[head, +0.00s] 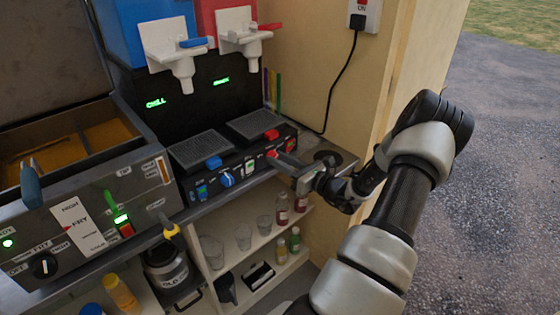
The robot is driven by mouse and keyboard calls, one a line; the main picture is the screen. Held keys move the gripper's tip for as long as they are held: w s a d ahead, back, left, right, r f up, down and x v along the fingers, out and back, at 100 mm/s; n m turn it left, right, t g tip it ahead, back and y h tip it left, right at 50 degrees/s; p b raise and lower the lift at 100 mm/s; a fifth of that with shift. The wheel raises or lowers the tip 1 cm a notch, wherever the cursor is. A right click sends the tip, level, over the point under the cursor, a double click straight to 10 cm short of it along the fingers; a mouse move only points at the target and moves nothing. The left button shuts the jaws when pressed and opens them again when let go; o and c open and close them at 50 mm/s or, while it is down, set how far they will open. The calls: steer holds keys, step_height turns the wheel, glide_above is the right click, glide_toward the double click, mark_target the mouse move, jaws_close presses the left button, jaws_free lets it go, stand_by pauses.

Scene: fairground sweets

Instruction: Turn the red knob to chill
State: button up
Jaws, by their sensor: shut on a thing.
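The slush machine's black front panel (238,172) has a red knob (272,154) near its right end. My gripper (277,157) reaches in from the right and is shut on the red knob. The fingers hide much of the knob, so I cannot tell which way its pointer faces. The green display on the left (156,103) reads CHILL. The green display on the right (222,81), under the red tank (205,18), is too small to read surely.
A blue knob (227,180) sits left on the same panel. White taps (178,50) hang above two drip trays (208,149). A fryer (85,215) stands at left. Cups and bottles (295,240) stand on the shelf below. A wall post (400,60) is close behind my arm.

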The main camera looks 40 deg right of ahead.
steer(key=shift+a+n+g+h+b, duration=0.1)
steer(key=shift+n+g+h+b, duration=0.15)
steer(key=shift+n+b, duration=1.7)
steer(key=shift+a+n+g+h+b, duration=0.2)
steer(key=shift+n+b, duration=0.75)
steer(key=shift+n, duration=2)
steer(key=shift+d, duration=0.15)
steer(key=o, duration=1.1)
steer(key=shift+c, duration=0.2)
steer(key=shift+r, duration=0.1)
steer(key=shift+s, duration=0.15)
steer(key=s+d+r+p, duration=0.1)
steer(key=s+d, duration=0.1)
steer(key=s, duration=1.5)
steer(key=shift+d+r+p, duration=0.15)
steer(key=shift+r+p, duration=0.15)
steer(key=shift+r, duration=0.05)
